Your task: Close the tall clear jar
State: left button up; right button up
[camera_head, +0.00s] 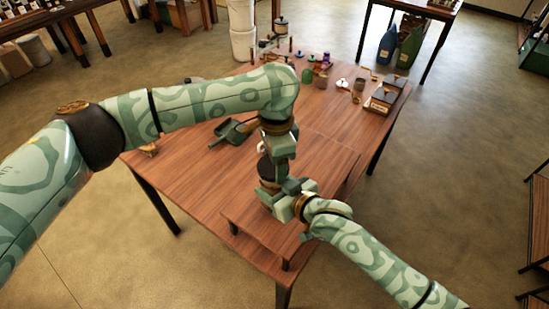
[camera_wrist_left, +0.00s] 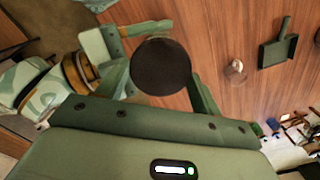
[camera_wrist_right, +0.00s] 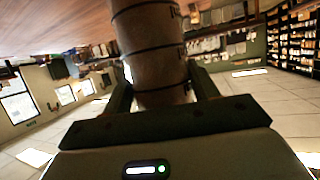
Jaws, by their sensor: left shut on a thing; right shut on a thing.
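The tall jar (camera_wrist_right: 150,45) is a brownish see-through cylinder with dark bands, upright between the fingers of my right gripper (camera_wrist_right: 158,92) in the right wrist view. In the head view the right gripper (camera_head: 272,188) is low over the near part of the table. A dark round lid (camera_wrist_left: 161,66) lies between the fingers of my left gripper (camera_wrist_left: 162,84), which is shut on it. In the head view the left gripper (camera_head: 270,158) is directly above the right one. The jar is mostly hidden there, and I cannot tell whether the lid touches its rim.
The wooden table (camera_head: 185,160) has a low raised board (camera_head: 320,160) at the near right. A green dustpan (camera_head: 232,132) lies left of my grippers. A small box (camera_head: 381,99) and several small jars and tools stand at the far end. White buckets (camera_head: 242,40) stand behind.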

pick_arm(q)
jog(key=shift+s+d+f, duration=0.15)
jog(key=shift+s+f, duration=0.1)
jog(key=shift+f, duration=0.3)
pick_arm(e)
jog(key=shift+w+r, duration=0.2)
jog(key=shift+r, duration=0.2)
jog(key=shift+a, duration=0.15)
pick_arm(q)
jog(key=shift+w, duration=0.1)
jog(key=shift+w+r, duration=0.1)
jog(key=shift+r, duration=0.45)
pick_arm(e)
jog(key=shift+f, duration=0.1)
dwell(0.6)
